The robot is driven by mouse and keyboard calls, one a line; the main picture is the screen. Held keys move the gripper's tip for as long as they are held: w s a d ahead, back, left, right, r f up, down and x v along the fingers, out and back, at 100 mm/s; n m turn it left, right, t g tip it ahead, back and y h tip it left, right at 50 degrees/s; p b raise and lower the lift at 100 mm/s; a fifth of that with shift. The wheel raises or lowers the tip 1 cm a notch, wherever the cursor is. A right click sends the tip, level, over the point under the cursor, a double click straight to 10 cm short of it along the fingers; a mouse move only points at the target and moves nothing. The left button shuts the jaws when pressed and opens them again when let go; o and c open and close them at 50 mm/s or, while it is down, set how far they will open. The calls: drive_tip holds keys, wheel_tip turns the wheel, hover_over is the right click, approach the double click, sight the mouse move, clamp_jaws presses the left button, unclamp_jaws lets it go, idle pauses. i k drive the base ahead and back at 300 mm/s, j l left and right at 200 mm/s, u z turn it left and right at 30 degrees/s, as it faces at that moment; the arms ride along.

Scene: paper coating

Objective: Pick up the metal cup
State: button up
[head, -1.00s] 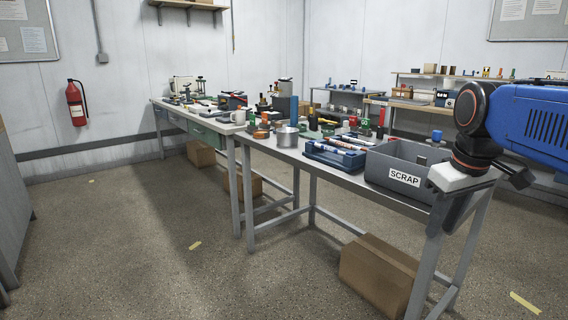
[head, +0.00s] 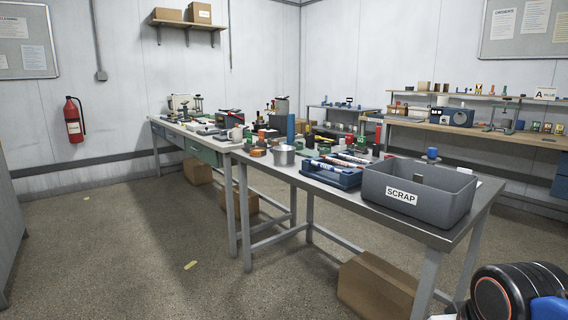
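The metal cup (head: 284,156) is a short, wide, silver cylinder. It stands upright on the grey metal table (head: 400,222), near the table's front edge and left of the blue tray. Its front side is unobstructed in the head view. My arm shows only at the lower right corner, as a dark joint with an orange ring and a bit of blue. My gripper is below the picture, so its fingers are hidden. The arm is well to the right of the cup and apart from it.
A grey SCRAP bin (head: 415,193) and a blue tray (head: 332,177) with pens stand right of the cup. An orange roll (head: 258,152) and a blue cylinder (head: 291,128) are close by. A cardboard box (head: 375,288) lies under the table.

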sight(282, 154)
drive_tip(key=i+j+z, duration=0.1)
drive_tip(key=i+j, duration=0.45)
drive_tip(key=j, duration=0.2)
drive_tip(key=i+j+z, duration=0.15)
drive_tip(key=j, duration=0.25)
drive_tip(key=i+j+z, duration=0.1)
drive_tip(key=i+j, duration=0.25)
drive_tip(key=j, duration=0.1)
